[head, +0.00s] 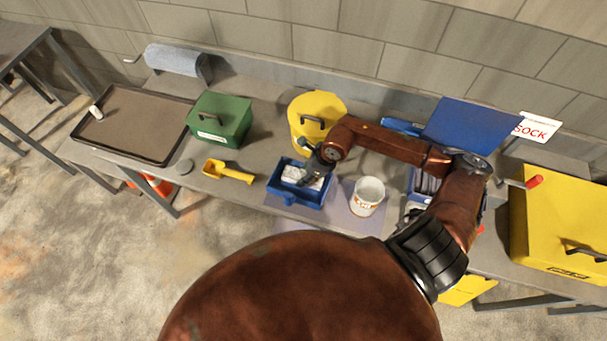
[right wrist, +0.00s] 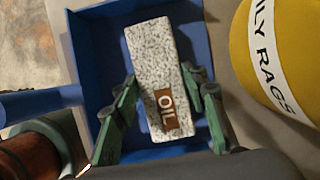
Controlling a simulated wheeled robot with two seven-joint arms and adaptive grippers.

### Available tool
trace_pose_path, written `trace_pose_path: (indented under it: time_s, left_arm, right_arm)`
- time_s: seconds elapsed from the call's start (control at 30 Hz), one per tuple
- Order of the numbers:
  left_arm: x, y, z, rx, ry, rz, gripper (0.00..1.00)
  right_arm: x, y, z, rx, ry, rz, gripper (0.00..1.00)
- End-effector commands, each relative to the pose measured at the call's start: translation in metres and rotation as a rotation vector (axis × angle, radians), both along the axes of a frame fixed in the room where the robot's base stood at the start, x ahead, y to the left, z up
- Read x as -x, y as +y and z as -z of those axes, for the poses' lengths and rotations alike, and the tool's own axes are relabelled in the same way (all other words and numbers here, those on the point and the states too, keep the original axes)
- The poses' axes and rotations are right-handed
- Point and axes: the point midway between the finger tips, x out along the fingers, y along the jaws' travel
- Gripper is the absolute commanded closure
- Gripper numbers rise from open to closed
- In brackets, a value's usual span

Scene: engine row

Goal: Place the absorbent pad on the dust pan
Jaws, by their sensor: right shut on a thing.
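The absorbent pad (right wrist: 150,58) is a speckled white-grey block with a brown OIL label. It also shows in the head view (head: 292,174), partly hidden by my right gripper (head: 309,174). That gripper is shut on the pad, with its green fingers on both long sides in the right wrist view (right wrist: 160,85). The blue dust pan (head: 272,185) lies on the bench, its short handle toward the front edge. The pad is over or inside the pan; I cannot tell whether it touches the pan floor. My left gripper is out of view.
A yellow oily-rags can (head: 318,105) stands close behind the pan. A white bucket (head: 368,194) is to its right, a yellow scoop (head: 228,172) to its left. A green box (head: 220,119) and a brown tray (head: 130,122) are farther left. A yellow chest (head: 560,225) stands far right.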

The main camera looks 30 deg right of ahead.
Motion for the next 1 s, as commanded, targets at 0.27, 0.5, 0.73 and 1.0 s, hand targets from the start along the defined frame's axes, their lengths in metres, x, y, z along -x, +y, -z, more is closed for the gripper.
trace_pose_path:
  time_s: [0.27, 0.5, 0.73, 1.0]
  left_arm:
    - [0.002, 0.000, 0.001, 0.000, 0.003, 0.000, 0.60]
    - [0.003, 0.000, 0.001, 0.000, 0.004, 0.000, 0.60]
    - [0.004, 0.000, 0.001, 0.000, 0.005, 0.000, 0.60]
    - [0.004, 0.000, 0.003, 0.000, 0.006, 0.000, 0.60]
  right_arm:
    - [0.000, 0.000, 0.000, 0.000, 0.000, 0.000, 0.45]
    - [0.000, 0.000, 0.000, 0.000, 0.000, 0.000, 0.43]
    - [0.003, -0.004, -0.014, 0.001, -0.002, 0.000, 0.43]
    - [0.020, -0.019, -0.064, 0.005, -0.001, 0.000, 0.43]
